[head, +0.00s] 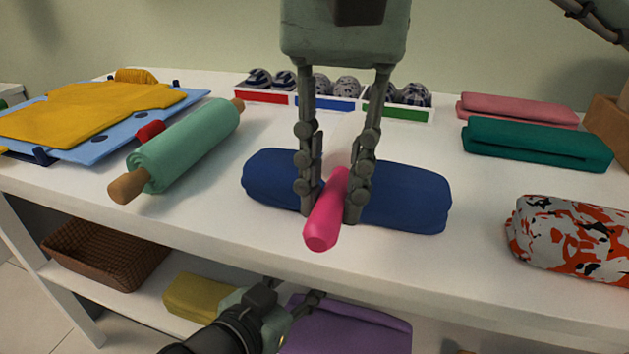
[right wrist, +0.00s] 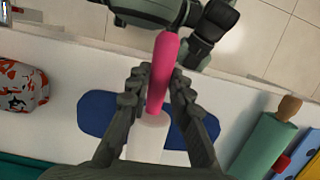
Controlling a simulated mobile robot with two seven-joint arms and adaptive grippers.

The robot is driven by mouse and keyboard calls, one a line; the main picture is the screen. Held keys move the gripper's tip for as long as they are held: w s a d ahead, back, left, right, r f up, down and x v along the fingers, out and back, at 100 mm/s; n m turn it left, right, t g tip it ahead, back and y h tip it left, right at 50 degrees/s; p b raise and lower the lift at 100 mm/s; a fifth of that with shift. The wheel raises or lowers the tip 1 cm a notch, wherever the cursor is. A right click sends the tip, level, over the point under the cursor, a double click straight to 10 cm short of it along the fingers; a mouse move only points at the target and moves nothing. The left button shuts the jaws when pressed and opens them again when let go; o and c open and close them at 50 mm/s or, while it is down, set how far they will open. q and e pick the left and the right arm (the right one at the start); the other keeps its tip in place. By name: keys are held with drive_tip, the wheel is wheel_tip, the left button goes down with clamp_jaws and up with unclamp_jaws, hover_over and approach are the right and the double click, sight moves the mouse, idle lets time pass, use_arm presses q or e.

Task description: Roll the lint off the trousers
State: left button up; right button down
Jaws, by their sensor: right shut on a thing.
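The folded blue trousers (head: 405,193) lie as a long bundle near the front of the white table. My right gripper (head: 332,203) is shut on the pink handle of the lint roller (head: 322,228), over the middle of the trousers. In the right wrist view the lint roller's white head (right wrist: 147,140) points away from the table's front edge, over the trousers (right wrist: 95,112). I cannot tell whether the head touches the cloth. My left gripper (head: 300,300) is low in front of the table, by the lower shelf. Its fingers are too unclear to judge.
A green roll on a wooden rod (head: 188,146) lies left, beside a blue board with yellow cloth (head: 85,115). A divided tray of balled socks (head: 330,104) stands behind. Folded green cloth (head: 535,145) and a patterned orange-white bundle (head: 570,240) are right.

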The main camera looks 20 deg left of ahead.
drive_tip(key=shift+d, duration=1.25)
drive_tip(key=shift+w+d+r+b, duration=0.15)
drive_tip(key=shift+d+b, duration=0.2)
drive_tip(key=shift+d, duration=2.4)
